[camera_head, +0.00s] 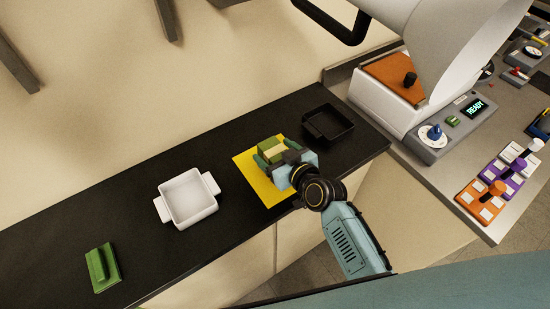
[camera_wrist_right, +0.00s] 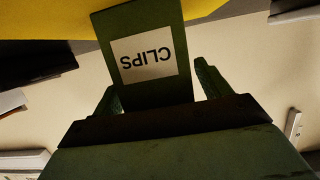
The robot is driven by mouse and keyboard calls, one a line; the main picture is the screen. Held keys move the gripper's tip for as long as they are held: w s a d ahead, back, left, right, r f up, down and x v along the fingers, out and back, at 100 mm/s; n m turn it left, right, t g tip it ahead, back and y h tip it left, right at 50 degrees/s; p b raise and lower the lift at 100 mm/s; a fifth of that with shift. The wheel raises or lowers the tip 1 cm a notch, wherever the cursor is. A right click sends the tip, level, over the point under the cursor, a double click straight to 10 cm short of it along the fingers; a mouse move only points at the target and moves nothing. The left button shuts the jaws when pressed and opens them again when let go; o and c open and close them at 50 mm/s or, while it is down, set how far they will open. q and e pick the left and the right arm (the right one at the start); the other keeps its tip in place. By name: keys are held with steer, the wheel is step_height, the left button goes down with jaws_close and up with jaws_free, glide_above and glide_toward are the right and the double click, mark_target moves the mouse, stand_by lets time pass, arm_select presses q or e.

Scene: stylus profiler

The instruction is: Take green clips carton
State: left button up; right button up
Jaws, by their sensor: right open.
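The green clips carton (camera_head: 269,143) stands on a yellow mat (camera_head: 248,178) on the black counter. In the right wrist view the carton (camera_wrist_right: 137,25) shows its white CLIPS label upside down. My right gripper (camera_head: 277,152) is at the carton, with one finger on each side of it. In the right wrist view the gripper (camera_wrist_right: 158,92) is open, with a clear gap between the carton and the right-hand finger. The carton's lower part is partly hidden by the gripper in the head view. My left gripper is not in view.
A white two-handled dish (camera_head: 188,199) stands left of the mat and a black tray (camera_head: 328,124) stands right of it. A green block-like item (camera_head: 102,267) lies at the far left. An instrument with a READY display (camera_head: 474,110) stands on the bench at right.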

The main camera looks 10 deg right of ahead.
mark_target(275, 151)
steer(key=shift+w, duration=0.1)
steer(key=c, duration=1.1)
step_height(275, 151, up, 10)
steer(key=shift+p, duration=0.85)
steer(key=shift+a, duration=0.1)
